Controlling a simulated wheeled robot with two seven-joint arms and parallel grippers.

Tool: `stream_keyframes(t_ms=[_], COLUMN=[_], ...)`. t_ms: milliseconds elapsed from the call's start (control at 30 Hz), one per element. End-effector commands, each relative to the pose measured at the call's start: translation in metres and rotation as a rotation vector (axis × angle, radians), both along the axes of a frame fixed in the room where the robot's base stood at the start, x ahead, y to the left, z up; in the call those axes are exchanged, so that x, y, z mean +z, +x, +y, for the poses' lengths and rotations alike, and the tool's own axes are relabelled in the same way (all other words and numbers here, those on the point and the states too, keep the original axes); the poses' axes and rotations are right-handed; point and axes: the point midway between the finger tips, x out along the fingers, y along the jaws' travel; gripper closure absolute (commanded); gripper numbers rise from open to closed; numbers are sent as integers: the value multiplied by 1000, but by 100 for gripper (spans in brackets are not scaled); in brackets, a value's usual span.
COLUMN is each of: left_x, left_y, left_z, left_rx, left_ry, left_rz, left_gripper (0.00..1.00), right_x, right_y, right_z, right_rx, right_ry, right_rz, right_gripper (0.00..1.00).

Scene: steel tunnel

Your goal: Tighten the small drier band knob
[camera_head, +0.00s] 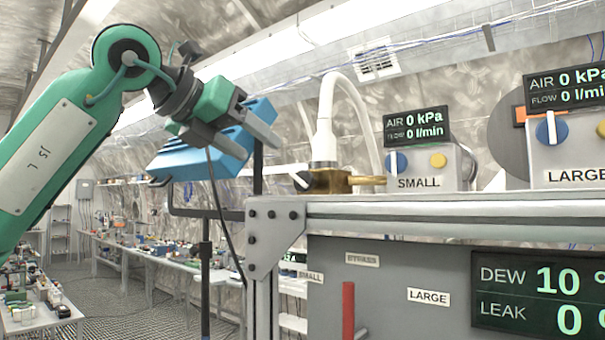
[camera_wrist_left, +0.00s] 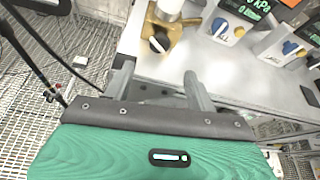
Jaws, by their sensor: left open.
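A white-and-black knob (camera_head: 301,181) sits on a brass fitting (camera_head: 335,181) at the left end of the bench top, below a white hose (camera_head: 326,130). In the left wrist view the knob (camera_wrist_left: 158,44) shows ahead of the fingers, on the brass fitting (camera_wrist_left: 178,32). I cannot tell for sure that it is the small drier's band knob. The box labelled SMALL (camera_head: 432,168) stands to its right. My left gripper (camera_head: 238,134) is open and empty, above and left of the knob, apart from it. Its fingers (camera_wrist_left: 158,82) also show in the wrist view. My right gripper is not in view.
The SMALL box carries a blue dial, a yellow button and a display. A LARGE box (camera_head: 570,165) stands farther right. A blue object (camera_head: 190,160) is behind my left gripper. A red handle (camera_head: 348,310) and DEW/LEAK display (camera_head: 540,298) are below the bench edge.

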Motion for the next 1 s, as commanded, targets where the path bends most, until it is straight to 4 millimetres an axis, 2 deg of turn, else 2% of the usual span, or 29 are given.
stream_keyframes(t_ms=[100,200,500,700,967,1000], left_x=[-7,-15,-36,-43,-44,-44], left_y=[19,35,72,81,82,82], left_z=[-17,-29,-60,-68,-69,-69], left_rx=[-2,-2,-2,-2,-2,-2], left_ry=[3,3,2,1,1,1], left_rz=[5,5,3,1,1,1], left_gripper=[43,43,43,43,43,47], right_x=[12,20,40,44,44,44], right_y=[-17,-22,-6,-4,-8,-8], right_z=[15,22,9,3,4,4], right_rx=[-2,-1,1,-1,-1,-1], right_ry=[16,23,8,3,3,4], right_rz=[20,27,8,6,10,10], right_gripper=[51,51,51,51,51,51])
